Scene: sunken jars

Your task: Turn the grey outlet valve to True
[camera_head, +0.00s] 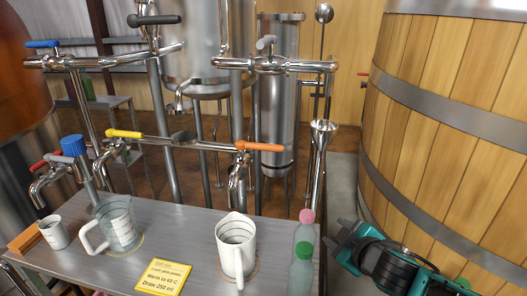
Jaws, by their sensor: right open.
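A grey valve handle (267,43) stands on the horizontal steel pipe at the upper middle, in front of a tall steel cylinder. I cannot tell for sure which grey one is the outlet valve. My right gripper (350,252), teal and black, is at the lower right, open and with nothing seen in it. It is well below and to the right of both grey handles and apart from them. My left gripper is not in view.
Yellow (123,133) and orange (259,146) handles flank the lower pipe. A wooden vat (450,110) blocks the right.

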